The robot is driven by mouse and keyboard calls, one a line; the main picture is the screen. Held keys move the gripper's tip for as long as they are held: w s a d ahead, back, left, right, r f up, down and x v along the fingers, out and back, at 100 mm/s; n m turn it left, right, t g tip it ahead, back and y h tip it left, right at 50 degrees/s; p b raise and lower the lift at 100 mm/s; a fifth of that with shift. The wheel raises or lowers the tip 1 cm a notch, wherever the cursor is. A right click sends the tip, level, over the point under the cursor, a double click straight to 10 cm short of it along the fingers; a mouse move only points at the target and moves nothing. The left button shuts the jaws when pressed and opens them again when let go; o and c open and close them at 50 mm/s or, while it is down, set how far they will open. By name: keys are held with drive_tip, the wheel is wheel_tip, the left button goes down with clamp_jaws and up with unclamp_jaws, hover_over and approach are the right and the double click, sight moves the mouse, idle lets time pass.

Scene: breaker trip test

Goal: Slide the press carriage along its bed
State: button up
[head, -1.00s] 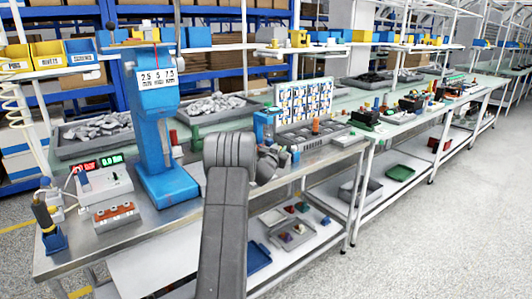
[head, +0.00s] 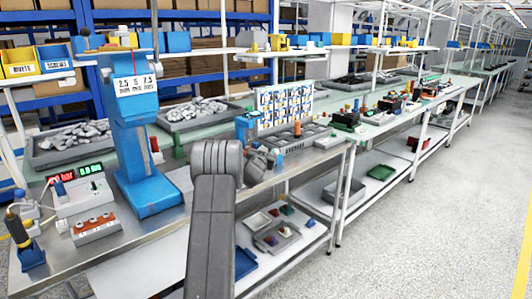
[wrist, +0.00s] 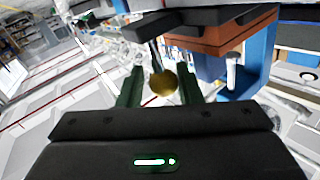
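My gripper (wrist: 160,88) shows two dark green fingers standing apart in the wrist view. A round brass knob (wrist: 163,83) on a thin dark stem shows between them, with a gap visible on its left; contact on its right I cannot tell. Beyond it are a brown block (wrist: 225,45) under a dark plate and a blue upright (wrist: 262,55). In the head view a small blue device (head: 245,125) stands on the bench beside my wrist. My arm hides part of the area and the fingertips. I cannot tell which part is the press carriage or its bed.
A tall blue press (head: 135,120) stands on the bench left of my arm. A meter box (head: 80,192) and a terminal block (head: 95,227) sit at front left. Open floor (head: 430,230) is at right.

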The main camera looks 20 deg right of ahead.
drive_tip(key=shift+s+a+f, duration=0.1)
drive_tip(key=shift+s+a, duration=0.3)
drive_tip(key=b+v, duration=0.2)
drive_tip(key=v, duration=1)
drive_tip(key=shift+s+a+b, duration=0.2)
drive_tip(key=shift+s+b, duration=0.05)
drive_tip(key=shift+b, duration=0.05)
drive_tip(key=p+x, duration=0.2)
drive_tip(key=x, duration=1.1)
drive_tip(key=shift+w+d+p, duration=0.25)
drive_tip(key=shift+w+p, duration=0.05)
drive_tip(key=shift+a+r, duration=0.1)
drive_tip(key=shift+r, duration=0.1)
